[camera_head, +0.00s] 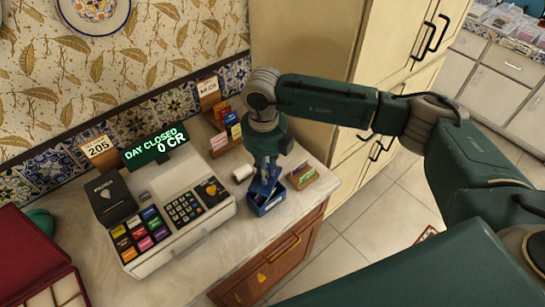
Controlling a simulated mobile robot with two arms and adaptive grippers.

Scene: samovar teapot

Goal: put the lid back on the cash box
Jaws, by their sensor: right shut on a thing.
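The small blue cash box (262,209) stands on the counter to the right of the cash register. Its dark inside shows at the top, partly behind my right gripper (267,180). My right gripper points down just over the box and is shut on a small blue piece, which looks like the lid (263,187). The lid looks tilted; whether it touches the box rim I cannot tell. My left gripper is not in view.
The cash register (180,221) stands left of the box, with a white paper roll (242,173) between. A small wooden holder (301,176) is close on the right. A card rack (222,132) is behind. The counter's front edge (268,236) is near.

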